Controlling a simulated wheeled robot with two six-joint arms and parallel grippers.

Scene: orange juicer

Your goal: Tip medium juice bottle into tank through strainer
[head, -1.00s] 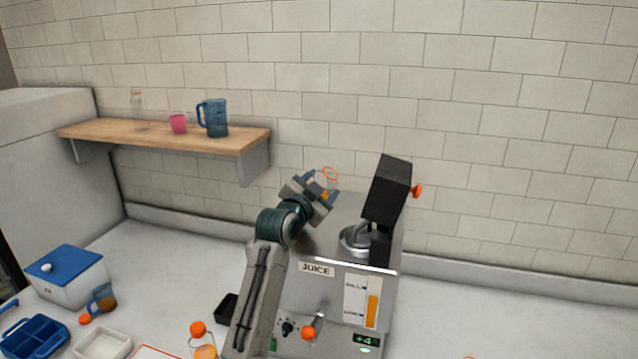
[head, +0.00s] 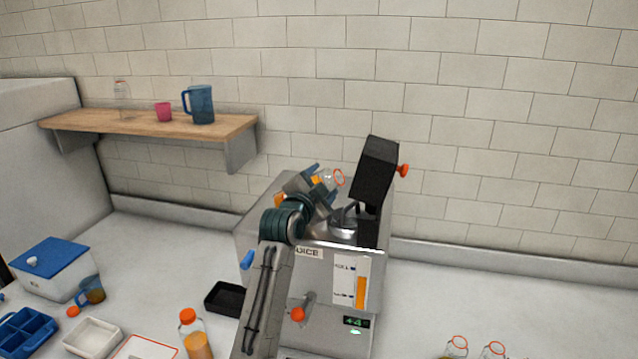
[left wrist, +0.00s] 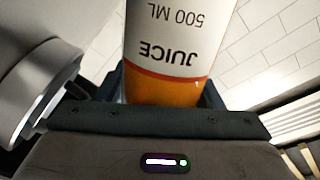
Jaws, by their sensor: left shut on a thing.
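My left gripper (head: 318,183) is shut on the juice bottle (head: 332,179), above the left side of the juice machine (head: 325,262). The bottle is tilted, with its open, orange-ringed mouth toward the right. In the left wrist view the bottle (left wrist: 180,45) shows an upside-down "JUICE 500 ML" label, with orange juice at the gripper end. A metal dish (head: 343,230), perhaps the strainer, sits on the machine top, below and right of the bottle mouth. I see no juice stream. The tank inside is hidden; its front gauge (head: 361,290) shows an orange column. My right gripper is out of view.
The machine's black head block (head: 375,172) stands just right of the bottle mouth. An orange-capped bottle (head: 196,338), a black tray (head: 224,299) and a blue-lidded box (head: 53,268) are on the counter to the left. The counter right of the machine is largely clear.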

